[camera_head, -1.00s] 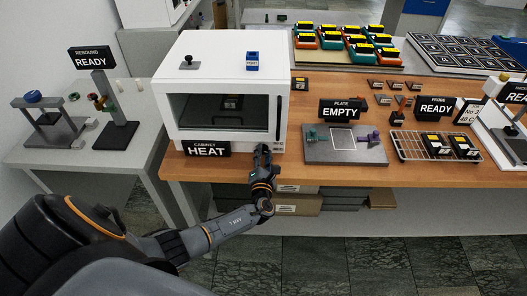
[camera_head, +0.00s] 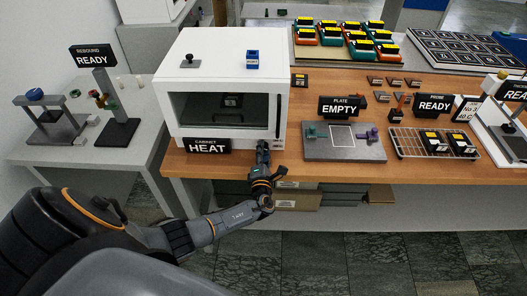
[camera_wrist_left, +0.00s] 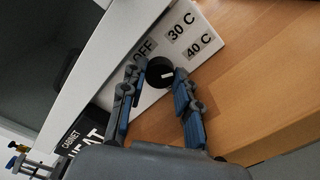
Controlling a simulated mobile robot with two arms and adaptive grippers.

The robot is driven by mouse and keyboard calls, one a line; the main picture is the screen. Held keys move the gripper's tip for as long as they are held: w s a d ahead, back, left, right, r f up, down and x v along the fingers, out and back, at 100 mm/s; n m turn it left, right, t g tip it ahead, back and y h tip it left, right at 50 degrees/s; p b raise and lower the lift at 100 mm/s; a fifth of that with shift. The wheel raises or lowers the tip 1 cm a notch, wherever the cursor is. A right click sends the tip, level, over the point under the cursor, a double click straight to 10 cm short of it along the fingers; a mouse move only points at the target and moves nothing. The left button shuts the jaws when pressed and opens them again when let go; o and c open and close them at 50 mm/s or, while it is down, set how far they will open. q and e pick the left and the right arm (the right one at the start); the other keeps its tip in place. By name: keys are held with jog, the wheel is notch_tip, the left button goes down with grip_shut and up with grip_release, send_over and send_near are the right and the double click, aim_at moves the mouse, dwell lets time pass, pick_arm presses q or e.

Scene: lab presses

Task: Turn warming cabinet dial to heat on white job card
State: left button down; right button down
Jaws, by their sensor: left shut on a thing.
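The white warming cabinet (camera_head: 225,50) stands on the wooden bench behind a "CABINET HEAT" sign (camera_head: 208,146). In the left wrist view its black round dial (camera_wrist_left: 158,68) has a white pointer mark, beside labels OFF, 30 C (camera_wrist_left: 181,27) and 40 C (camera_wrist_left: 199,46). The mark points roughly rightward, near the 40 C side. My left gripper (camera_head: 263,148) is at the cabinet's lower right front, its two fingers shut on the dial; it hides the dial in the head view. The white job card (camera_head: 468,108) stands at the right, partly hidden behind a sign; its small print is unclear.
A grey plate fixture (camera_head: 345,153) with an "EMPTY" sign stands right of the cabinet. A wire rack (camera_head: 405,146) with dark blocks is farther right. A rebound stand (camera_head: 117,130) is on the left table. The floor in front of the bench is clear.

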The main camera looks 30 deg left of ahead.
pick_arm(q)
jog(key=shift+f, duration=0.15)
jog(key=c, duration=1.3)
grip_release()
jog(key=shift+o, duration=0.2)
jog(key=v, duration=1.2)
jog(key=shift+s, duration=0.1)
